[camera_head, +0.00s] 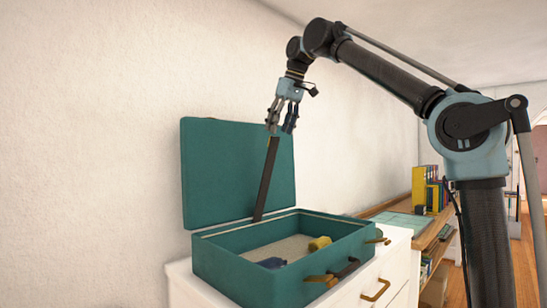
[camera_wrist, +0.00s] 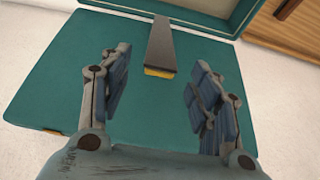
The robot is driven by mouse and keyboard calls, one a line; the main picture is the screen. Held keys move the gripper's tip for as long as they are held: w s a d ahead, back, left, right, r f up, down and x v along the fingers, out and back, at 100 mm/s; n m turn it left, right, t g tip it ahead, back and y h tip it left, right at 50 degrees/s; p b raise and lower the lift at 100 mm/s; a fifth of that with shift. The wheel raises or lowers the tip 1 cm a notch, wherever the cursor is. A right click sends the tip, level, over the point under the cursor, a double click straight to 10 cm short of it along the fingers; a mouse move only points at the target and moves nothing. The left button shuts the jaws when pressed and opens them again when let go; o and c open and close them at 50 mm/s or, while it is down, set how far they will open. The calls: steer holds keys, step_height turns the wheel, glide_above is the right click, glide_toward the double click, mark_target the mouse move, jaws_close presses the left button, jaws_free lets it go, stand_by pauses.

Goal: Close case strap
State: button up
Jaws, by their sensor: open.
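The teal case (camera_head: 235,270) stands open on a white cabinet, its lid (camera_head: 225,165) raised near the wall. A dark strap (camera_head: 266,178) rises in front of the lid from the case's rear edge. In the wrist view the strap (camera_wrist: 166,40) has a yellowish end, seen between the two fingers. My gripper (camera_head: 281,122) is open above the strap's upper end, fingers pointing down. In the wrist view the fingers (camera_wrist: 157,78) are apart, with a gap on each side of the strap. Whether they touch it cannot be told.
The white cabinet (camera_head: 362,288) bears the case. A wooden shelf with books (camera_head: 432,188) stands at the right. The wall is close behind the lid.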

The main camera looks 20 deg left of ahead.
mark_target(275, 146)
steer(key=x, duration=1)
steer(key=shift+f, duration=0.2)
jaws_close()
stand_by(0.5)
